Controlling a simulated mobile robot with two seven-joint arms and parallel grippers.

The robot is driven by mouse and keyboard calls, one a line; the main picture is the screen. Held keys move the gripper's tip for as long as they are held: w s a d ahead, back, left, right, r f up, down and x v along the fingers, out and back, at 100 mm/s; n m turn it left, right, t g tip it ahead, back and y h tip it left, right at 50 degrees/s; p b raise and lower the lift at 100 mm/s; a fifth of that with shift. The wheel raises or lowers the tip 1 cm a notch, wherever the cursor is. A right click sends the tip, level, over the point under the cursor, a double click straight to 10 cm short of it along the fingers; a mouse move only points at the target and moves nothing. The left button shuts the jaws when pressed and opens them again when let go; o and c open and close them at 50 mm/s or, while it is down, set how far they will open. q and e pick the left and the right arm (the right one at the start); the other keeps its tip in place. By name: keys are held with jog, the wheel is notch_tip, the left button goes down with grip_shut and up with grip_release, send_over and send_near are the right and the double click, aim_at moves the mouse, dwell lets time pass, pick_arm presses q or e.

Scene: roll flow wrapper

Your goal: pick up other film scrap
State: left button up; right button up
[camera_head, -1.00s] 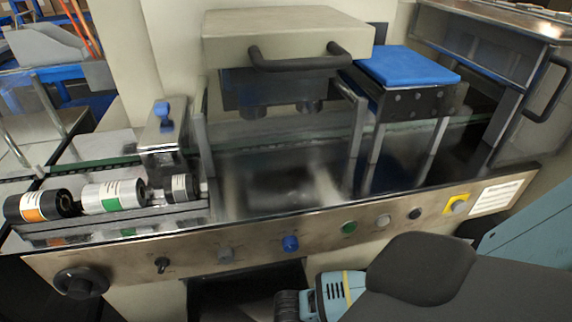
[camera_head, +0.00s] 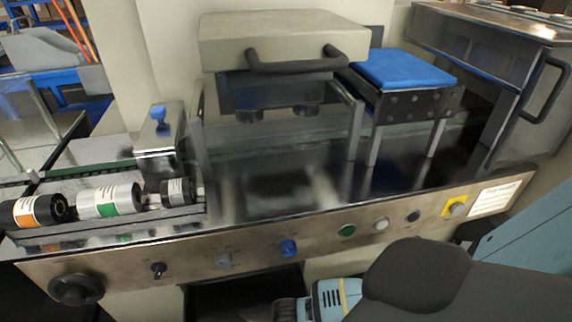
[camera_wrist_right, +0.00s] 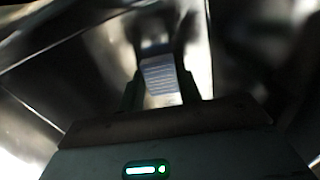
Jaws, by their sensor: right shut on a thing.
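In the right wrist view my right gripper (camera_wrist_right: 160,88) is shut on a small pale, striped piece (camera_wrist_right: 158,76), which looks like a film scrap. The piece sits between the two dark fingers. The picture there is dark and blurred, so its full shape is hard to tell. In the head view only dark and light-blue parts of my arm show at the bottom right, and the right gripper is hidden. My left gripper is in neither view. No other film scrap can be made out in the head view.
The wrapper's metal deck (camera_head: 270,190) is bare below the sealing head (camera_head: 285,40). Several labelled rolls (camera_head: 105,200) lie at the left. A blue-topped block (camera_head: 405,67) stands at the right. The front panel (camera_head: 330,232) carries knobs and buttons. A dark opening (camera_head: 245,295) is below it.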

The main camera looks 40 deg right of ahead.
notch_tip(320, 180, up, 18)
jog(key=p, duration=0.4)
jog(key=shift+p, duration=0.35)
